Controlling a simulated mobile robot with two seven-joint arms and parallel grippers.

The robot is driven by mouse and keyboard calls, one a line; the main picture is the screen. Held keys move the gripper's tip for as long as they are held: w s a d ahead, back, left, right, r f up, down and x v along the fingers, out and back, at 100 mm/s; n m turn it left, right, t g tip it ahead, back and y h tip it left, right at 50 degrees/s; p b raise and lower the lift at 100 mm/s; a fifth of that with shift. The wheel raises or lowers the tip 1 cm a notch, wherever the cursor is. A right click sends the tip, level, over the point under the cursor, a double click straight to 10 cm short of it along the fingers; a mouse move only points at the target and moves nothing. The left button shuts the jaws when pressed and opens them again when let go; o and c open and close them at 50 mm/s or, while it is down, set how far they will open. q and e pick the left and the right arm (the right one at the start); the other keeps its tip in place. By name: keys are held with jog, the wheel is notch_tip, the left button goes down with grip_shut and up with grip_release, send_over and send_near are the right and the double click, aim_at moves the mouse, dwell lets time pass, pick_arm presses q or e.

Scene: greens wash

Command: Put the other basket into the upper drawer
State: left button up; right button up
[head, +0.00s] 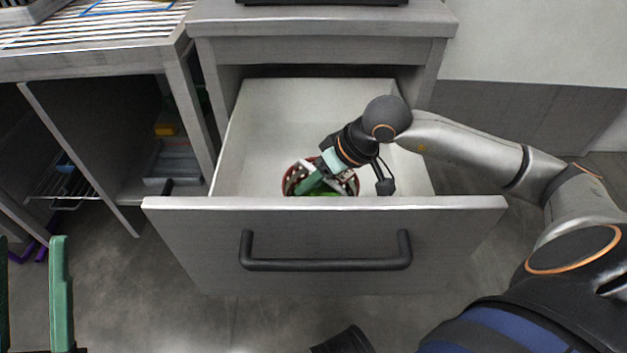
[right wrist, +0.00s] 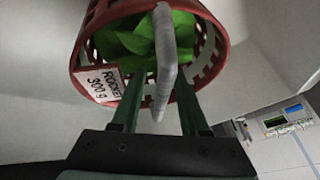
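A red basket (head: 287,184) is inside the open upper drawer (head: 270,115), near its front panel. In the right wrist view the basket (right wrist: 225,50) holds green leaves (right wrist: 135,45) and has a white label (right wrist: 102,85) reading "ROCKET 300 g". Its grey handle (right wrist: 165,55) arches over it. My right gripper (head: 312,180) reaches down into the drawer over the basket. Its two green fingers are apart, with the handle between them and gaps beside it. My left gripper (head: 32,242) is at the lower left, outside the drawer, fingers apart and empty.
The drawer's black bar handle (head: 325,264) sticks out in front. The back and left of the drawer floor look empty. An open shelf unit (head: 175,165) with stored items stands to the left. A striped worktop (head: 90,25) is above it.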

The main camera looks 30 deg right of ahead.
jog(key=p+v, duration=0.3)
jog(key=v, duration=0.9)
dwell(0.4)
